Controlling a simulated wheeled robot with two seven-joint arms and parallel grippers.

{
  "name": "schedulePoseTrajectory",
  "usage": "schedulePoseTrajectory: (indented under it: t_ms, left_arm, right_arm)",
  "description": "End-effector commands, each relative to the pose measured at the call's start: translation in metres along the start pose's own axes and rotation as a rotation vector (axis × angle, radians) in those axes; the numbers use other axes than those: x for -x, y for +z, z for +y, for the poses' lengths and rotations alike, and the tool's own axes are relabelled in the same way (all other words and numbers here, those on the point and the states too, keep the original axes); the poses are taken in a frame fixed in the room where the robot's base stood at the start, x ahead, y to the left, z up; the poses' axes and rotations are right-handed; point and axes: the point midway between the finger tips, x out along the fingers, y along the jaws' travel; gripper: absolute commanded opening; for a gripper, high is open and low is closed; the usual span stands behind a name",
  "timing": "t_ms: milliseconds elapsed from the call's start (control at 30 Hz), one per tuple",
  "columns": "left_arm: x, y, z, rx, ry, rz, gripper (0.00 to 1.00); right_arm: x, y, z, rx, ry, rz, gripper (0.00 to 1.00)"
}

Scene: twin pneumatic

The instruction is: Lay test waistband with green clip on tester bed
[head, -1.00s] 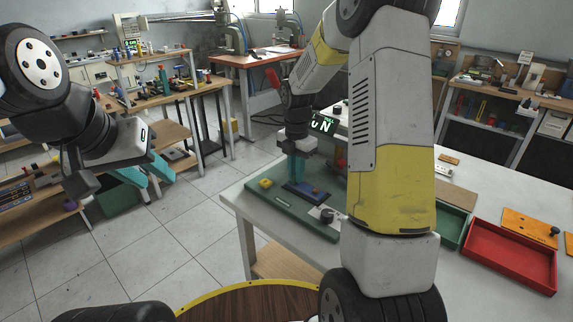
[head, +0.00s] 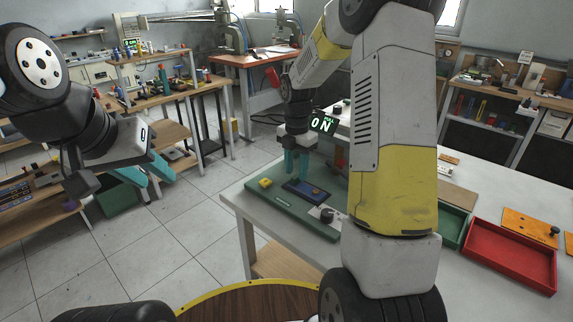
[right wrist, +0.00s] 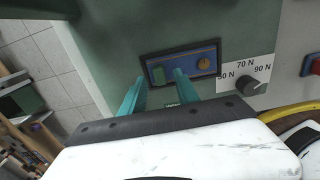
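A blue strip (head: 308,189), which looks like the waistband, lies in the dark-framed tester bed (head: 291,184) on the green tester board. In the right wrist view the strip (right wrist: 178,69) lies flat inside the bed frame, with a green piece, apparently the clip (right wrist: 158,75), at its left and an orange round piece (right wrist: 203,64) at its right. My right gripper (head: 297,172) is open above the bed; its teal fingertips (right wrist: 160,74) are apart with nothing clearly held between them. My left gripper (head: 158,180) is open and empty, away from the table at the left.
The green board (head: 265,200) carries a yellow block (head: 265,183) and a dial (right wrist: 250,86) marked in newtons. A lit display (head: 323,123) stands behind. A red tray (head: 510,258) and a green tray (head: 453,226) are at the right. My right arm hides the table's middle.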

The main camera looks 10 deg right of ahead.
Motion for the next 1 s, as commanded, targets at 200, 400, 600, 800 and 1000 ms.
schedulePoseTrajectory:
  t_ms: [200,400,600,800,1000]
  left_arm:
    - [0.0,0.0,0.0,0.0,0.0,0.0,0.36]
    - [0.0,0.0,0.0,0.0,0.0,0.0,0.36]
    - [0.0,0.0,0.0,0.0,0.0,0.0,0.36]
    - [0.0,0.0,0.0,0.0,0.0,0.0,0.36]
    - [0.0,0.0,0.0,0.0,0.0,0.0,0.36]
  right_arm:
    - [0.049,0.001,0.001,-0.001,0.006,-0.003,0.37]
    - [0.086,0.0,0.001,0.0,0.004,-0.002,0.37]
    - [0.105,-0.001,-0.001,-0.013,0.005,-0.003,0.37]
    - [0.142,-0.025,-0.027,-0.316,0.086,-0.028,0.37]
    - [0.185,-0.075,-0.083,-0.939,0.264,0.018,0.37]
